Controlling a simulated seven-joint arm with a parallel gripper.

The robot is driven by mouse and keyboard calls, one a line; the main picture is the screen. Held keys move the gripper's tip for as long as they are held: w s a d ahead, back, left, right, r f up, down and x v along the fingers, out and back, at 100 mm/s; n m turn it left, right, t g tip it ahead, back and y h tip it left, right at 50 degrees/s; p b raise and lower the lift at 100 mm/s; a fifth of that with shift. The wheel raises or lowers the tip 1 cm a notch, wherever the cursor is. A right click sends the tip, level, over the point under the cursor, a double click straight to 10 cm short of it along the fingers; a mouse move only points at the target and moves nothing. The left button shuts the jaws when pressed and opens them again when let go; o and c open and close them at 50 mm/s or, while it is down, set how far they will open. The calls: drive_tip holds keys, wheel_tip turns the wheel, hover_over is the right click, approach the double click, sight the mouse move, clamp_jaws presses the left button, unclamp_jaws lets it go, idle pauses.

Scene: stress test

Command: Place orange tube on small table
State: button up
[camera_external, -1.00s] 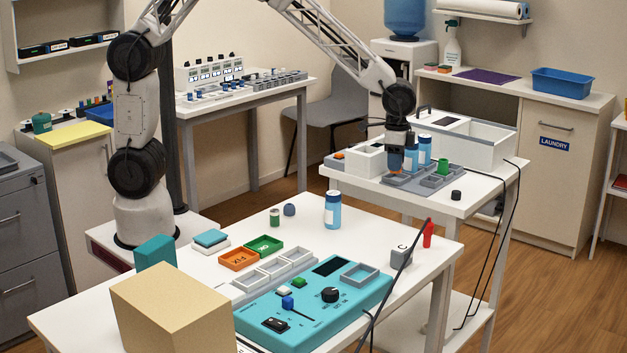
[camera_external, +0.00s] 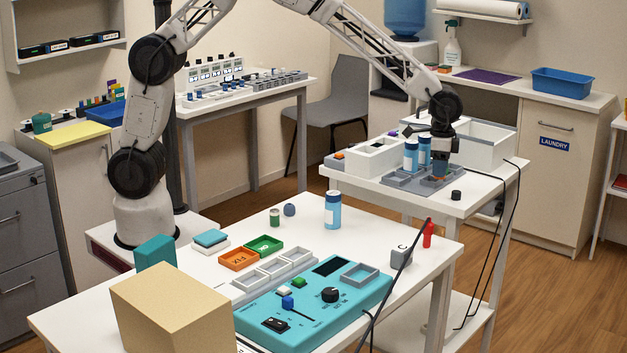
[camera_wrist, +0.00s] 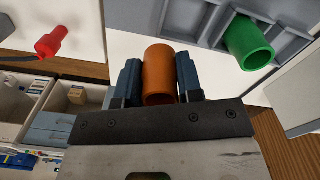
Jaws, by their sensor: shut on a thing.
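My gripper (camera_external: 439,178) points down over the right part of the grey compartment tray on the white table at the back right (camera_external: 470,195). It is shut on the orange tube (camera_wrist: 159,72), which sits between the two fingers in the wrist view. Only a small orange bit of the tube (camera_external: 438,179) shows below the fingers in the external view. I cannot tell whether the tube touches anything below it.
Two blue bottles (camera_external: 411,156) stand close left of my gripper. White boxes (camera_external: 372,156) are behind the grey tray (camera_external: 400,182). A small black object (camera_external: 456,195) lies to its right. A red object (camera_external: 427,236) is on the front table (camera_external: 210,285). Dark cables hang at the right.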

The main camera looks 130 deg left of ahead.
sight(449, 191)
drive_tip(key=shift+w+a+f, duration=0.1)
drive_tip(key=shift+w+a, duration=0.35)
drive_tip(key=shift+w, duration=0.2)
drive_tip(key=shift+w+a, duration=0.45)
drive_tip(key=shift+w, duration=0.2)
drive_tip(key=shift+f, duration=1.8)
drive_tip(key=shift+f, duration=0.1)
drive_tip(key=o, duration=0.7)
drive_tip(key=shift+c, duration=0.2)
wheel_tip(449, 191, up, 12)
